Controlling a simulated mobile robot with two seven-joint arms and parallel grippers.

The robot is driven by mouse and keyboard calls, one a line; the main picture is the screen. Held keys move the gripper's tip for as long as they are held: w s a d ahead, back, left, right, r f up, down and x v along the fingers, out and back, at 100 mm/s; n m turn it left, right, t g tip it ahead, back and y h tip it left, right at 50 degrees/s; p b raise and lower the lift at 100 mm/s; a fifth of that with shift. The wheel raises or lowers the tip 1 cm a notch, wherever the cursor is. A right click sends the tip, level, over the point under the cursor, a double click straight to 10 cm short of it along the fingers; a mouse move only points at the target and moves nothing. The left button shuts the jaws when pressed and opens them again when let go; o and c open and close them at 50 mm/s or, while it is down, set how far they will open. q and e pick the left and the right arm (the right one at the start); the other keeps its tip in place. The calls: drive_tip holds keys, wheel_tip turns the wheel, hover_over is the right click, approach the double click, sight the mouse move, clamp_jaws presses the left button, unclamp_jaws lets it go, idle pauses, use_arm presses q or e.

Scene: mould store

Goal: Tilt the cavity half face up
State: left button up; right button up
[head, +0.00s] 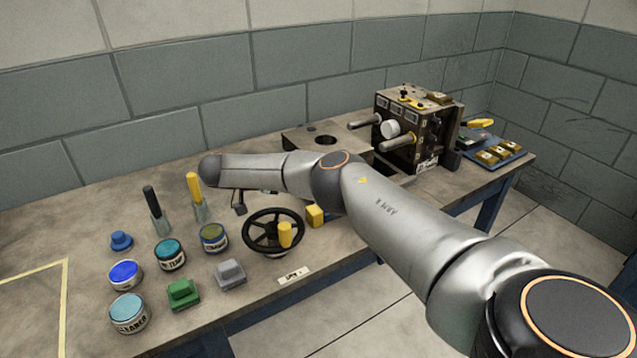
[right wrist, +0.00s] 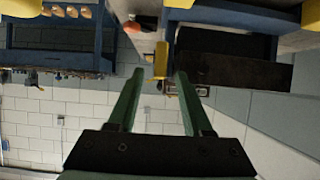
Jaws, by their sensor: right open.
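The cavity half (head: 408,130) appears to be the dark steel mould block at the far right of the table in the head view. It stands upright, with two pins and a pale round piece on its side facing left. My right arm reaches across the table above and behind the wheel. My right gripper (right wrist: 157,77) shows in the right wrist view, its green fingers open and apart. A yellow piece (right wrist: 160,58) appears beyond the fingertips; I cannot tell which it is. My left gripper is not in view.
Several tins, such as a teal one (head: 129,313), stand at the left with a green block (head: 183,294) and a grey block (head: 230,274). Two handled tools (head: 155,212) stand upright behind them. A blue tray (head: 515,155) lies right of the mould. A yellow block (head: 314,214) is beside the wheel.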

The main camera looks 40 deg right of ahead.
drive_tip(key=v, duration=0.5)
drive_tip(key=shift+a, duration=0.1)
idle(0.4)
